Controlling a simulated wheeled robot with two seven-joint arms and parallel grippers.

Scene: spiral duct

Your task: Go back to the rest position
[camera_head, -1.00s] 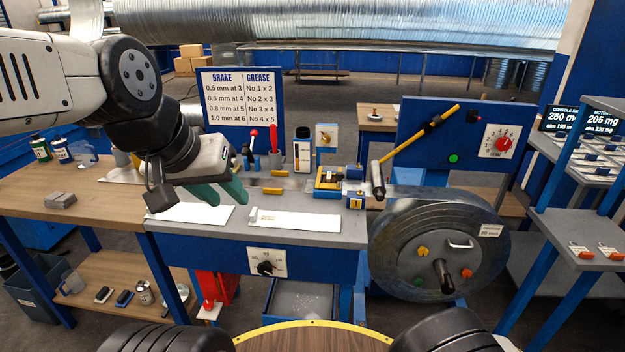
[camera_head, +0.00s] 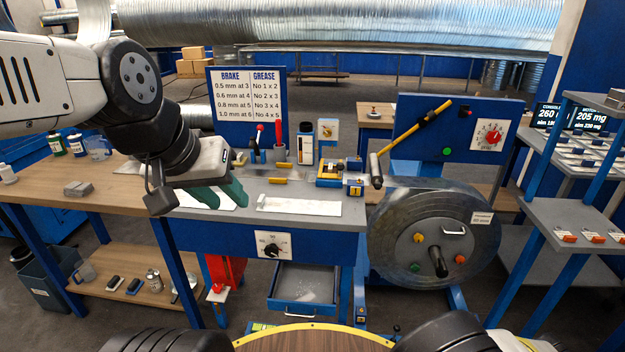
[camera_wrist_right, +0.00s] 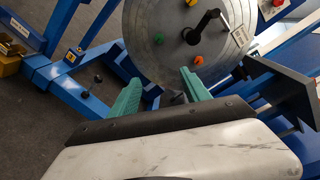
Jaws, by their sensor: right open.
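My left gripper (camera_head: 222,197) hangs in front of the bench at the left of the head view. Its green fingers are apart with nothing between them, and they cover part of a white sheet on the bench top (camera_head: 330,228). My right gripper (camera_wrist_right: 160,93) shows in the right wrist view with its green fingers wide apart and empty. Beyond it is the big metal reel (camera_wrist_right: 165,30), apart from the fingers. The reel (camera_head: 400,235) also stands at the right of the bench in the head view.
A drawer (camera_head: 322,308) stands open under the bench. A wooden side table (camera_head: 120,190) is at the left, and a blue shelf rack (camera_head: 560,217) is at the right. A brake and grease chart (camera_head: 248,100) stands behind the bench. Grey floor shows around the furniture.

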